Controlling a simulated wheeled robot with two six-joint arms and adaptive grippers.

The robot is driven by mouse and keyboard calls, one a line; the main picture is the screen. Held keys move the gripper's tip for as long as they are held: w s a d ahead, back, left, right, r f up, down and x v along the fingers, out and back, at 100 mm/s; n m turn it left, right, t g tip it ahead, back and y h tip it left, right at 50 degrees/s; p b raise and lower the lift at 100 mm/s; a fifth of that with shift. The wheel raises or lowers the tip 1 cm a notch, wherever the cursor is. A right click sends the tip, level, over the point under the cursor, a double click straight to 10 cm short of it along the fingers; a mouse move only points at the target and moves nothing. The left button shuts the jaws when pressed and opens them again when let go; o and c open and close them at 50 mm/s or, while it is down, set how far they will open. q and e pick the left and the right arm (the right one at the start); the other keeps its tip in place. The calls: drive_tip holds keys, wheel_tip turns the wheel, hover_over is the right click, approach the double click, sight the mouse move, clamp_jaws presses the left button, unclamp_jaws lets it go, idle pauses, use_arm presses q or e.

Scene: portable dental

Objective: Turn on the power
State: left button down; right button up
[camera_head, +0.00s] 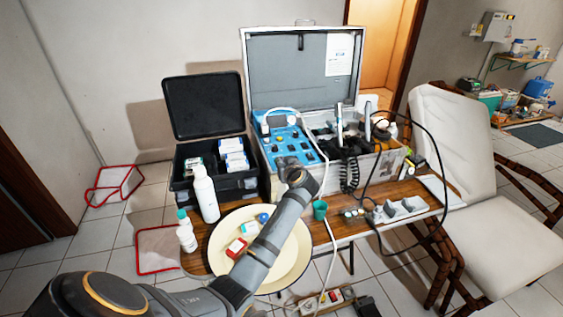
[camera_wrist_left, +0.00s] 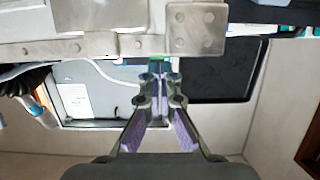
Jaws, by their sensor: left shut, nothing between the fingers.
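A blue control panel (camera_head: 275,128) with dark knobs and white parts sits in the left part of the open metal case (camera_head: 331,116). I cannot make out which control on it is the power switch. My left gripper (camera_head: 284,163) is over the panel's near part, partly hidden by my wrist. In the left wrist view its fingers (camera_wrist_left: 160,78) are shut with nothing between them. The case lid (camera_wrist_left: 98,97) shows upside down beyond them. Contact with the panel cannot be told. My right gripper is not in view.
A black box (camera_head: 214,184) with small packs stands left of the case. A white bottle (camera_head: 206,196) and cream round tray (camera_head: 290,262) are near my arm. A green cup (camera_head: 320,209) stands right of my wrist. A power strip (camera_head: 326,301) lies on the floor; cables hang at right.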

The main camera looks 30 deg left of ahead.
use_arm(q)
drive_tip(key=shift+s+d+f+b, duration=0.1)
drive_tip(key=shift+f+b, duration=0.7)
drive_tip(key=shift+b, duration=0.2)
drive_tip(key=shift+r+p, duration=0.4)
drive_tip(key=shift+p, duration=0.05)
drive_tip(key=shift+r, duration=0.15)
drive_tip(key=shift+r+p, duration=0.55)
drive_tip(key=shift+r, duration=0.1)
